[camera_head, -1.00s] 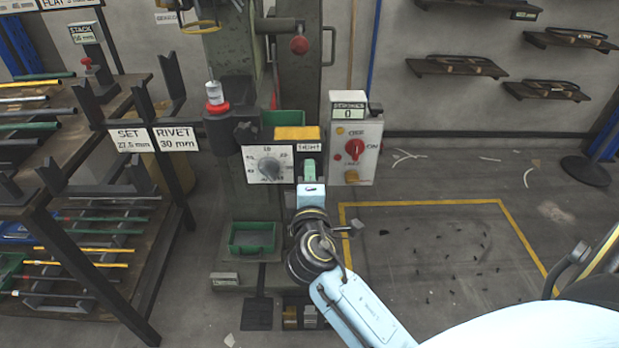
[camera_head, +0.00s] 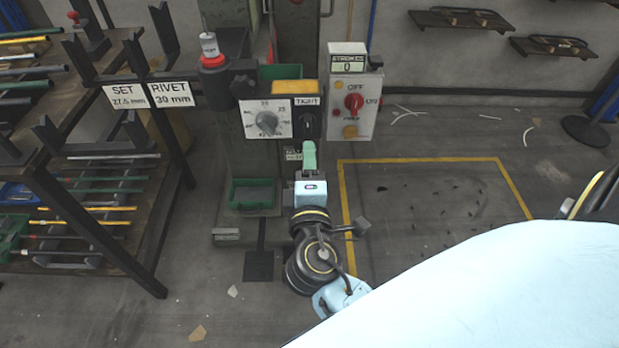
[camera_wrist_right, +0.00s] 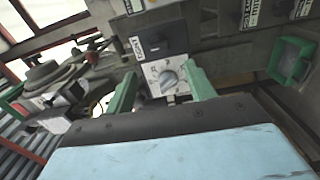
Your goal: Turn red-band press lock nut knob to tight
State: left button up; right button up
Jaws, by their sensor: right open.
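The lock nut panel (camera_head: 308,128) is dark, with a white TIGHT label (camera_head: 307,101) above it and a small dark knob at its middle. Its exact setting is too small to read. Left of it is a white dial plate with a grey knob (camera_head: 267,122). A red band (camera_head: 213,61) circles the press part above. My right gripper (camera_head: 309,150) has green fingers and stands just below the lock panel in the picture. In the right wrist view its fingers (camera_wrist_right: 161,92) are apart and empty, with a grey knob on a white plate beyond them. My left gripper is out of view.
A switch box (camera_head: 352,100) with a red knob and a stroke counter at 0 stands right of the panel. A green tray (camera_head: 253,207) sits below left. A rack (camera_head: 100,230) of rods fills the left. The yellow-outlined floor (camera_head: 430,200) is mostly clear.

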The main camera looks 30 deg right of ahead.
jog(key=v, duration=0.4)
dwell(0.4)
